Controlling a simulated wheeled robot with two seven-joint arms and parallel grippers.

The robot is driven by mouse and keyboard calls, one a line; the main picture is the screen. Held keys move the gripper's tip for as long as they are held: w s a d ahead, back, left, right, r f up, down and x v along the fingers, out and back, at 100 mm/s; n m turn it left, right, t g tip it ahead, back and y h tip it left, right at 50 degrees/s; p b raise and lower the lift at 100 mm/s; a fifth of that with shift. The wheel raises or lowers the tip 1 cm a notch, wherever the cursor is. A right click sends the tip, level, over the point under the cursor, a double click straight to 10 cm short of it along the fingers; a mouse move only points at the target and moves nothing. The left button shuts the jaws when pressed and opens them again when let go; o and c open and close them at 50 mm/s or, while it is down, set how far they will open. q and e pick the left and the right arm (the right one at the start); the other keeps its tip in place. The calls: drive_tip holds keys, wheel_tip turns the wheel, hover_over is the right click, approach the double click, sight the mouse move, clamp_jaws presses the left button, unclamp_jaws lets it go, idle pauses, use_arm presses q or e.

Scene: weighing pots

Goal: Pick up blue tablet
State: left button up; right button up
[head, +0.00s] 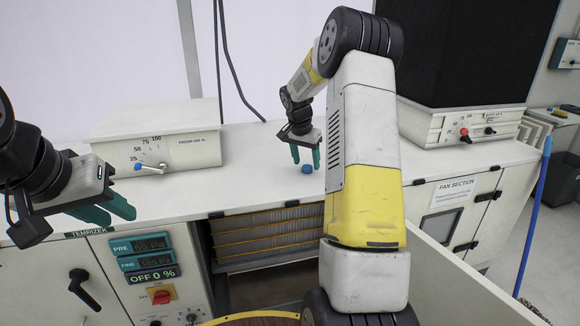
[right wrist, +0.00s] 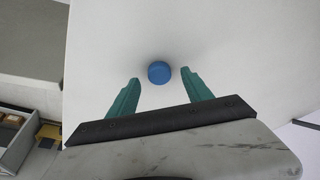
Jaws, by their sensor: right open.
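The blue tablet (head: 307,169) is a small round disc lying on the white counter top, near the middle of the head view. In the right wrist view the tablet (right wrist: 159,72) lies just beyond and between the fingertips, not touching them. My right gripper (head: 306,158) points down over the counter at the tablet, with its green fingers open and empty. The open fingers also show in the right wrist view (right wrist: 160,74). My left gripper (head: 120,212) is at the left over the counter's front edge. Its green fingers look apart, with nothing between them.
A white control box (head: 155,140) with a dial stands left of the tablet. A black-topped unit (head: 465,124) stands at the right. The white counter top (head: 240,165) is clear around the tablet. A cabinet opening with yellow-edged filters (head: 265,235) lies below the front edge.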

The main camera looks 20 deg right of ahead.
drive_tip(key=shift+x, duration=0.85)
clamp_jaws()
drive_tip(key=shift+r, duration=0.1)
